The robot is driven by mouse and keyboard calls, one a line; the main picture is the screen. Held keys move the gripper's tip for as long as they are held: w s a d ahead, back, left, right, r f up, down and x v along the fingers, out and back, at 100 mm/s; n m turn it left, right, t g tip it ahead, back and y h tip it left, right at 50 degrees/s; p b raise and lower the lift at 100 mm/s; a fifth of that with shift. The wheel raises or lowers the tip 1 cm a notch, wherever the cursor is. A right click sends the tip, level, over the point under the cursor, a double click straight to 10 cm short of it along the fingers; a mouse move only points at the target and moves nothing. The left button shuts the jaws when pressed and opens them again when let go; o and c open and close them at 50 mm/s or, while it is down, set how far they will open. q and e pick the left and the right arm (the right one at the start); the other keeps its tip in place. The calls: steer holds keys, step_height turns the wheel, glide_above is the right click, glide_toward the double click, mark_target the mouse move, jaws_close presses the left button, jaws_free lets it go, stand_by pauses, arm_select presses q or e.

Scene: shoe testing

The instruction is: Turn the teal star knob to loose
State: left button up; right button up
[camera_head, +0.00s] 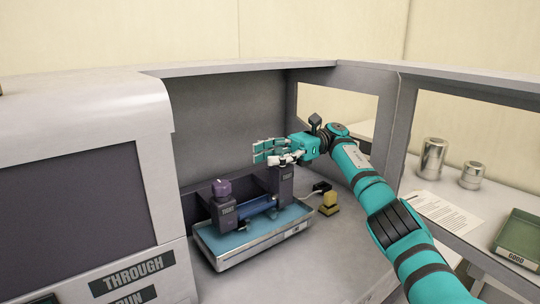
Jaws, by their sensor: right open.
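My right gripper (262,152) comes in from the right. Its open fingers point left, just above the top of the right post (281,186) of a small fixture. I cannot make out the teal star knob; the gripper covers the top of that post and may hide it. The left post (225,213) carries a purple knob (222,187) and a small label. A blue bar (258,206) runs between the posts. The fixture stands on a tray with a blue surface (245,239). My left gripper is not in view.
A large grey machine (85,190) with a THROUGH label stands at the left. A yellow block (328,203) sits right of the tray. Panels with window openings enclose the bench. Metal canisters (432,158), a paper sheet (443,212) and a green GOOD bin (520,240) lie beyond, right.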

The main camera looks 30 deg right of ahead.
step_height(320, 180, up, 10)
stand_by(0.6)
